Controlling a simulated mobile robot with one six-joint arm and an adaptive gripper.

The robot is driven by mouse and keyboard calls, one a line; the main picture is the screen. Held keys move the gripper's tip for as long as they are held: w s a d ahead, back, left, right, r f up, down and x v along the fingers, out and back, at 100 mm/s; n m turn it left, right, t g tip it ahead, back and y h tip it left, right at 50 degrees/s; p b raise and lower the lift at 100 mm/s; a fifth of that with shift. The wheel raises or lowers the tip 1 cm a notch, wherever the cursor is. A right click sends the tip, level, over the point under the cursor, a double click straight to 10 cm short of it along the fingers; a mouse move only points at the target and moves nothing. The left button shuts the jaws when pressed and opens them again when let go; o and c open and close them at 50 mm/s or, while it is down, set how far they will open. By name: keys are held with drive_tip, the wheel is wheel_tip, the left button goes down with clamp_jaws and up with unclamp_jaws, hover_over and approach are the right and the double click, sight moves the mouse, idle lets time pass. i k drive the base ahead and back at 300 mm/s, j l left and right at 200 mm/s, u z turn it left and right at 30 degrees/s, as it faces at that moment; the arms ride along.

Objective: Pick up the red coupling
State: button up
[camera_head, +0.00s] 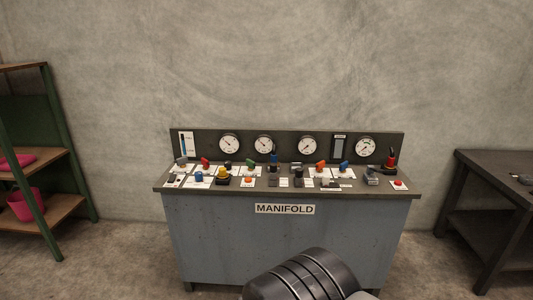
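A small upright red piece (391,156), which looks like the red coupling, stands on a dark base at the right end of the manifold bench (285,240). It is below and to the right of the rightmost gauge. It is small in the picture and its exact shape is hard to make out. A dark ribbed part of my own arm shows at the bottom centre, in front of the bench. My gripper is not in view.
The bench top holds several coloured knobs and fittings, including a blue upright piece (274,157), a yellow knob (222,173) and a red button (398,183). Gauges line the back panel (285,138). A green-framed shelf (46,150) stands left, a dark table (492,163) right.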

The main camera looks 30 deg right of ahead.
sight(390, 165)
drive_tip(key=i+l+u, duration=0.1)
drive_tip(key=l+u, duration=0.2)
drive_tip(key=l, duration=1.05)
drive_tip(key=l+u, duration=0.3)
drive_tip(key=l, duration=1.05)
drive_tip(key=k+l, duration=0.1)
drive_tip(key=l, duration=2.35)
drive_tip(key=k+l, duration=0.15)
drive_tip(key=l, duration=1.05)
